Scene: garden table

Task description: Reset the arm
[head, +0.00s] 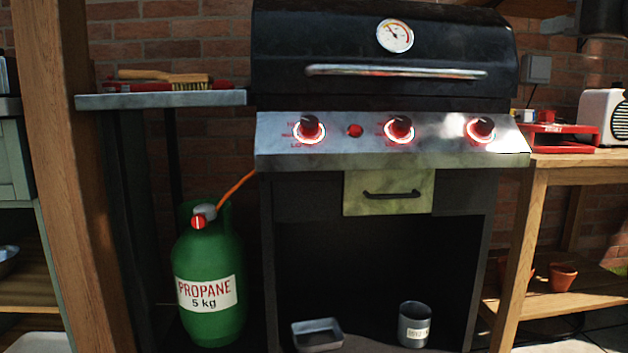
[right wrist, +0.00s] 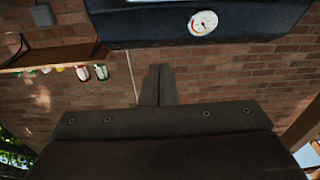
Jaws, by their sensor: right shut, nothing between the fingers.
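My right gripper (right wrist: 159,72) shows in the right wrist view, its two dark fingers together at the middle. It is shut and empty, with the brick wall behind it. It touches nothing that I can see. No part of either gripper shows in the head view. My left gripper is in neither view.
A black grill (head: 383,50) with a closed lid and lit knobs stands ahead. A green propane bottle (head: 208,285) stands at its left below a side shelf (head: 160,100) with a brush (head: 163,77). A wooden table (head: 570,160) is at right.

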